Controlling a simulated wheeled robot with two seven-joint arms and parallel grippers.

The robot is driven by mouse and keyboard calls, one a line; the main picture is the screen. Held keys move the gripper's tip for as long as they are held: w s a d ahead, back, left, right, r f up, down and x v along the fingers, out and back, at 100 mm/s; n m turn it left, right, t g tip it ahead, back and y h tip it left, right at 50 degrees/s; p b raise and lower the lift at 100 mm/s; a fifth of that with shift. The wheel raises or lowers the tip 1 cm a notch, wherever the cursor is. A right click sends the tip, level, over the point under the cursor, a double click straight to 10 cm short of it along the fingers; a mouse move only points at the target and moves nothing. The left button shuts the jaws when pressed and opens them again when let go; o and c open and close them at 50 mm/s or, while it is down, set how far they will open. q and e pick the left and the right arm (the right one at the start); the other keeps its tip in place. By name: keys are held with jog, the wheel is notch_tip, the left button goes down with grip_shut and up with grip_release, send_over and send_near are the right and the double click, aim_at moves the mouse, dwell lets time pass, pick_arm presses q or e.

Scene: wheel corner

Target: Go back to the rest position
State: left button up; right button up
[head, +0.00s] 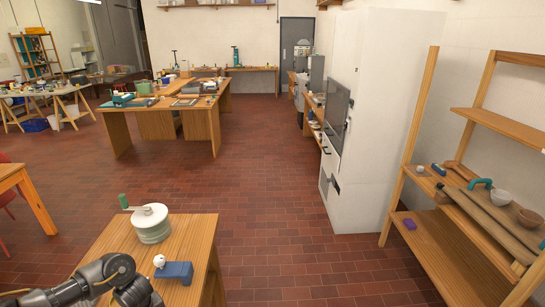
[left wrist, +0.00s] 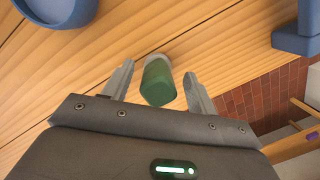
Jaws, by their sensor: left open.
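My left arm comes in at the bottom left of the head view, its dark links over the near wooden table (head: 192,236); its fingertips do not show clearly there. In the left wrist view my left gripper (left wrist: 158,74) is open. A green cylinder with a pale end (left wrist: 158,82) shows between its two fingers, with a gap on both sides. I cannot tell how far it is from the fingers in depth. My right gripper does not show.
A blue block with a white knob (head: 175,272) sits on the near table, close to my left arm. A wooden shelf rack (head: 420,215) stands at the right, beside a white cabinet (head: 375,120). The brick floor (head: 270,220) between is clear. A larger workbench (head: 165,115) stands farther back.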

pick_arm(q)
jog(key=shift+a+f, duration=0.15)
jog(key=shift+f, duration=0.6)
notch_tip(320, 180, up, 2)
jog(key=shift+w+r, duration=0.15)
jog(key=shift+r, duration=0.1)
jog(key=d+r, duration=0.1)
jog(key=s+r, duration=0.1)
jog(key=shift+d+r, duration=0.4)
jog(key=s+d+r+p, duration=0.4)
jog(key=s+d+r, duration=0.3)
jog(key=d, duration=0.4)
jog(key=w+d+m+b, duration=0.1)
jog(key=m+b, duration=0.2)
jog(key=m, duration=0.2)
jog(key=w+f+m+h+b, duration=0.1)
jog(key=m+b, duration=0.3)
jog(key=m, duration=0.2)
jog(key=w+d+f+m+h+b, duration=0.1)
jog(key=w+m+b, duration=0.1)
jog(key=m+b, duration=0.2)
jog(key=shift+d+f+m+t, duration=0.2)
jog(key=shift+d+m+t, duration=0.15)
jog(key=shift+m, duration=0.35)
